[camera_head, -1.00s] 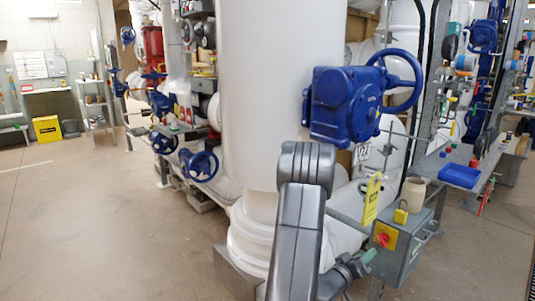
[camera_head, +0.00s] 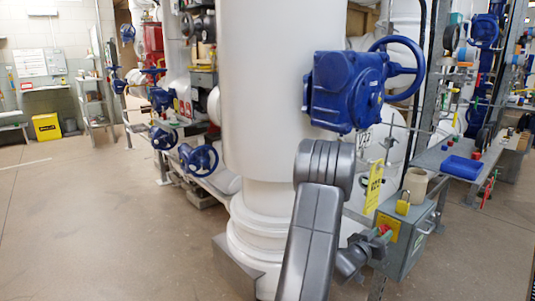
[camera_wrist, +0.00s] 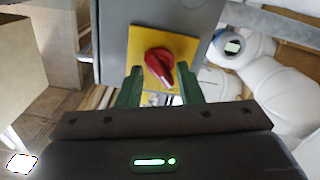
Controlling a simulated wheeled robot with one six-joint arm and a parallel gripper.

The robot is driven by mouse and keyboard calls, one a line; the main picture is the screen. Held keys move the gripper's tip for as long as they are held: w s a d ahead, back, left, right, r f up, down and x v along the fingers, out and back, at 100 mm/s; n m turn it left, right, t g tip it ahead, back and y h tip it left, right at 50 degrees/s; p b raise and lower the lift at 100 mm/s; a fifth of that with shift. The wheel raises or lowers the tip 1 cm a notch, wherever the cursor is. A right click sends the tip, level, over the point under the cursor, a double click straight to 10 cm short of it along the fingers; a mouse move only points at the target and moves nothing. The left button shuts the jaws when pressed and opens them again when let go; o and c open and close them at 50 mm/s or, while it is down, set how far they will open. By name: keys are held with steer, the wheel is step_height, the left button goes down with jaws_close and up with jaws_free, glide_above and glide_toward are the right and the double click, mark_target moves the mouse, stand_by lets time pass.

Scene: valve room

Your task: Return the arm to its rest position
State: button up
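My grey arm rises in the front of the head view, and my gripper (camera_head: 383,233) is at the front of a grey switch box (camera_head: 405,255). In the wrist view the two green fingers of my gripper (camera_wrist: 160,72) stand apart with nothing clamped between them. A red rotary knob (camera_wrist: 159,66) on a yellow plate (camera_wrist: 172,42) shows between the fingertips. I cannot tell how far the tips are from the plate.
A yellow padlock (camera_head: 403,204) and a beige cup (camera_head: 415,184) are on top of the box, with a yellow tag (camera_head: 374,187) beside it. A thick white pipe (camera_head: 270,90) and a blue valve actuator (camera_head: 345,95) stand close. The floor at left (camera_head: 90,220) is clear.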

steer(key=m+b, duration=0.1)
steer(key=m, duration=0.2)
steer(key=shift+m, duration=0.4)
